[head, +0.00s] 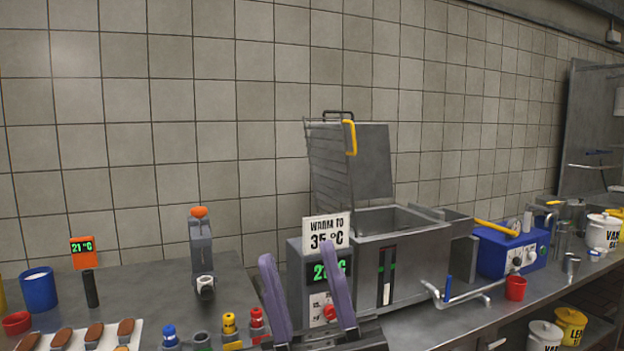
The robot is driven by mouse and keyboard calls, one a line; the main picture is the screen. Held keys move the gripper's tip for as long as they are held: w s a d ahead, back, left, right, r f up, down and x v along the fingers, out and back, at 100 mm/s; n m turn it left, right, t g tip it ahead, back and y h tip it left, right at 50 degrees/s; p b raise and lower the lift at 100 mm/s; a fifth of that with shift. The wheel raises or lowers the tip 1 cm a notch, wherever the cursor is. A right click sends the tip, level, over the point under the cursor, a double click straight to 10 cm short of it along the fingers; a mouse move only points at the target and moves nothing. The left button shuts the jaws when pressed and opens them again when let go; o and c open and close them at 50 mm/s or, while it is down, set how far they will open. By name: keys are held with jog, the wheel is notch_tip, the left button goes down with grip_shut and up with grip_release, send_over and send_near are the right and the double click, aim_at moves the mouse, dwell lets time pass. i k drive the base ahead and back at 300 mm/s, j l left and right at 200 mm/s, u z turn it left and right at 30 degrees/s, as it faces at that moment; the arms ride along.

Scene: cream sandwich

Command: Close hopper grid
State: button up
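The hopper (408,250) is a grey metal tank with an open top, standing on the steel counter right of centre. Its wire grid (328,170) stands raised, nearly upright, at the left side of the opening. A solid grey lid panel (374,165) also stands upright behind the opening. My gripper (299,252) has two purple fingers spread well apart with nothing visible held. It is in front of and below the grid, overlapping the control box in the picture, and apart from the grid.
The control box (293,260) carries a "warm to 35 °C" sign and a display. Left on the counter are a thermometer (84,253), a grey tool with an orange top (201,250) and a blue cup (38,290). A blue machine (510,250) stands right. Space above the counter is clear.

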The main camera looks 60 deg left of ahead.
aim_at(343, 122)
jog(key=u, duration=1.3)
jog(key=i+l+u, duration=0.15)
